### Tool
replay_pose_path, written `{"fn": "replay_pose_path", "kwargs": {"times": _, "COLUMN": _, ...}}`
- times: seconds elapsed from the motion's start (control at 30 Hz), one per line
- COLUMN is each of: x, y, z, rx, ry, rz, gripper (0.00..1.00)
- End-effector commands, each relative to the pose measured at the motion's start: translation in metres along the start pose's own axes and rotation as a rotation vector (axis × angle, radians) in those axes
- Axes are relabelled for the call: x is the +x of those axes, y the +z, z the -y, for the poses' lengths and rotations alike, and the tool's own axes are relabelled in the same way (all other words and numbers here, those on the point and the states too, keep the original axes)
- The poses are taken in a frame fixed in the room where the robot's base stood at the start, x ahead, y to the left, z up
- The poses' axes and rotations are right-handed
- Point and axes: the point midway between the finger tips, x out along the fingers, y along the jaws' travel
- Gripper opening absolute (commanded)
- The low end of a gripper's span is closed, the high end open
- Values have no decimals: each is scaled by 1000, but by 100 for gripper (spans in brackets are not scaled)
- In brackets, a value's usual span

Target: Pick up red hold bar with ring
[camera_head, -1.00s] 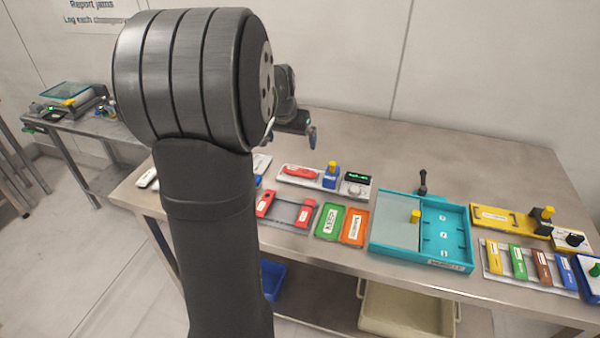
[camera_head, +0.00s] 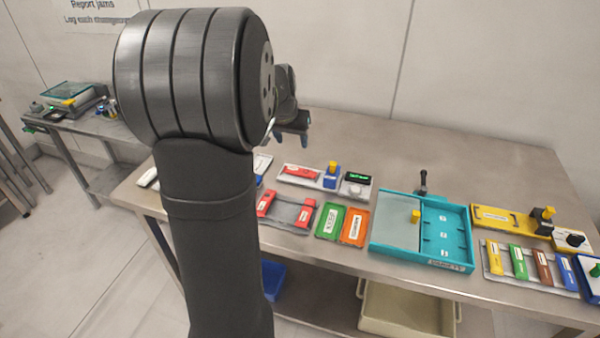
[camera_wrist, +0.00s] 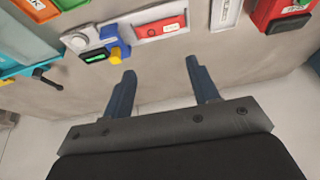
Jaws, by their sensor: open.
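A red bar with a white label (camera_head: 301,171) lies on a pale plate at the back of the bench, left of a blue block with a yellow knob. The red bar also shows in the wrist view (camera_wrist: 161,27), near the top middle. My gripper (camera_head: 292,139) is open and empty above the bench, behind the red bar in the head view. In the wrist view its two dark blue fingers (camera_wrist: 161,68) stand apart, with bare bench between them and the bar beyond. My arm hides part of the bench's left side.
A blue block with a yellow knob (camera_head: 331,177) and a dial box with a green display (camera_head: 355,185) stand beside the bar. Nearer are a grey tray with red ends (camera_head: 285,212), green (camera_head: 329,222) and orange (camera_head: 354,227) plates, and a teal tray (camera_head: 398,257).

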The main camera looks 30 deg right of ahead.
Motion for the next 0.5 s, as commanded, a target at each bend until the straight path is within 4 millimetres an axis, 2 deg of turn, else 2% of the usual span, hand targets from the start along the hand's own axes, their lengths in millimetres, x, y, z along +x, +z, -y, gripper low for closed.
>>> {"fn": "replay_pose_path", "kwargs": {"times": 0.17, "x": 1, "y": -2, "z": 0, "rx": 28, "ry": 1, "rz": 7, "gripper": 55}}
{"fn": "replay_pose_path", "kwargs": {"times": 0.27, "x": 3, "y": -10, "z": 0, "rx": 130, "ry": 7, "rz": 32, "gripper": 55}}
{"fn": "replay_pose_path", "kwargs": {"times": 0.5, "x": 12, "y": -40, "z": 0, "rx": 641, "ry": 66, "rz": 151, "gripper": 55}}
